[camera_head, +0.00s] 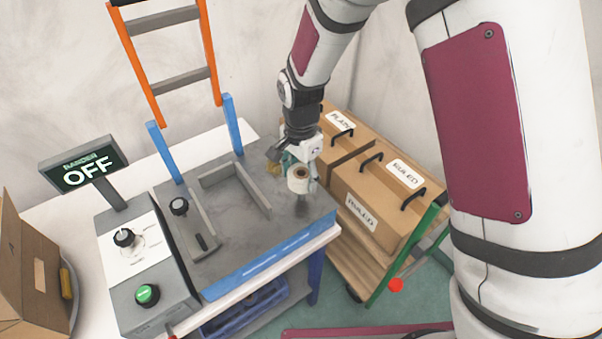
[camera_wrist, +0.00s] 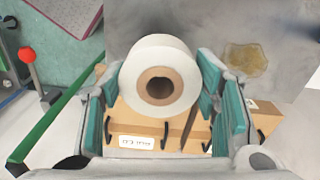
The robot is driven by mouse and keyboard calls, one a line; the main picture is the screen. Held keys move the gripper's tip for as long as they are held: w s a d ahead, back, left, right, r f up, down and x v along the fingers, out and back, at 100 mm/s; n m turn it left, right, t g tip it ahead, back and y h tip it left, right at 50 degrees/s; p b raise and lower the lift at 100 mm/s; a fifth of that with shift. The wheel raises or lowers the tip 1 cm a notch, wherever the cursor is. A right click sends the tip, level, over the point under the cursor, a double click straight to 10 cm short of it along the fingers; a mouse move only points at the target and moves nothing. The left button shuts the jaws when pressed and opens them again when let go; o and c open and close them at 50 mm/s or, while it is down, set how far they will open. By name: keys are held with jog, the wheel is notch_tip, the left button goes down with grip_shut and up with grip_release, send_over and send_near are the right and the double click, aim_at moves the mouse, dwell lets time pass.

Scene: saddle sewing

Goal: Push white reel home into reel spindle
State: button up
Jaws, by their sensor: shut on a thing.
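The white reel (camera_head: 299,180) is a short roll with a brown core, near the right side of the grey table top in the head view. In the wrist view the white reel (camera_wrist: 160,49) faces the camera, its core hole showing. My gripper (camera_wrist: 161,72) has teal-padded fingers on both sides of the reel and is shut on it. In the head view my gripper (camera_head: 300,162) is just above and behind the reel. I cannot clearly make out the reel spindle; a dark shape lies under the reel in the head view, perhaps a shadow.
The grey table (camera_head: 235,235) has raised rails and a black knob (camera_head: 179,206). A control box (camera_head: 140,255) and an OFF sign (camera_head: 84,167) stand left. Cardboard boxes (camera_head: 375,200) on a green-framed cart are close right. A yellowish patch (camera_wrist: 246,59) lies beside the right finger.

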aim_at(301, 198)
jog(key=shift+f+b, duration=0.65)
jog(key=shift+f, duration=2.4)
jog(key=o, duration=1.3)
notch_tip(301, 198, up, 12)
